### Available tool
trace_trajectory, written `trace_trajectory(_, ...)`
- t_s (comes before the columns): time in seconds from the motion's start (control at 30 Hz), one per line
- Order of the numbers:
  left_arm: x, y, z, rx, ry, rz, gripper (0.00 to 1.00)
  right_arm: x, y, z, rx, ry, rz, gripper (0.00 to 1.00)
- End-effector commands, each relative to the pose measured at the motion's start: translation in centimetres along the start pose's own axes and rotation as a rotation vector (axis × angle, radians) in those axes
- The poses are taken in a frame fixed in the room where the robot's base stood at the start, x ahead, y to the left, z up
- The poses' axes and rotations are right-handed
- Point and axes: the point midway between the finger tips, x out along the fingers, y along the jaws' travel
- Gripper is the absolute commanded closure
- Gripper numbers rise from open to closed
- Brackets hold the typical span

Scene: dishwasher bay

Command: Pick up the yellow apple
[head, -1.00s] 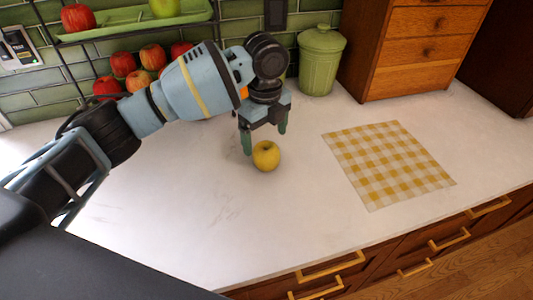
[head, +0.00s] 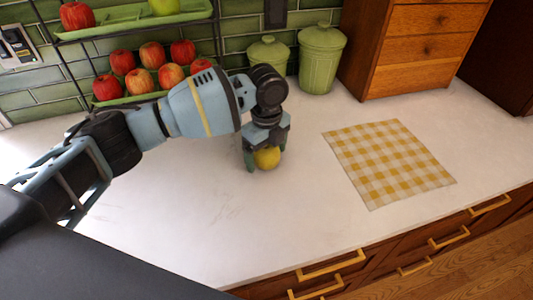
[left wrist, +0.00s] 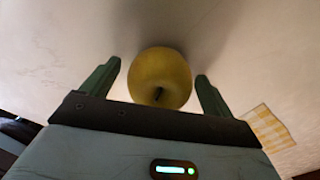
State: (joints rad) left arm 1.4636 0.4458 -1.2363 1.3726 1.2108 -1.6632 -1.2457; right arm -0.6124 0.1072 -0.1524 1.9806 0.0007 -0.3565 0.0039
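The yellow apple (head: 267,158) sits on the white counter in the head view, under my left gripper (head: 265,162). In the left wrist view the apple (left wrist: 160,78) lies between the two green fingers of the gripper (left wrist: 158,82). The fingers are open, with a gap showing on each side of the apple, the left gap a little wider low down. The gripper hides the upper part of the apple in the head view. My right gripper is not in view.
A checkered yellow cloth (head: 388,163) lies flat to the right. Two green canisters (head: 319,62) stand at the back beside a wooden drawer cabinet (head: 415,50). A rack with green trays (head: 130,32) holds several red apples and a green one. The front counter (head: 220,225) is clear.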

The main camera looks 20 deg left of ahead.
Motion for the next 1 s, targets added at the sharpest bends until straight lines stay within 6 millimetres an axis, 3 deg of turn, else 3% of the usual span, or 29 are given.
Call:
trace_trajectory(0.03, 0.0, 0.0, 0.0, 0.000, 0.000, 0.000, 0.20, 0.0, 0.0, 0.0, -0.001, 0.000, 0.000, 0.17)
trace_trajectory(0.37, 0.0, 0.0, 0.0, 0.000, 0.000, 0.000, 0.63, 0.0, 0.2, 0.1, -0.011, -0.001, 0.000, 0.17)
trace_trajectory(0.77, -0.7, -0.1, 0.0, 0.000, 0.000, -0.003, 0.64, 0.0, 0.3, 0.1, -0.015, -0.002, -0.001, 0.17)
trace_trajectory(1.0, -3.7, -0.1, 0.0, 0.002, 0.000, -0.005, 0.64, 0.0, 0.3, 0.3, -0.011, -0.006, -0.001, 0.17)
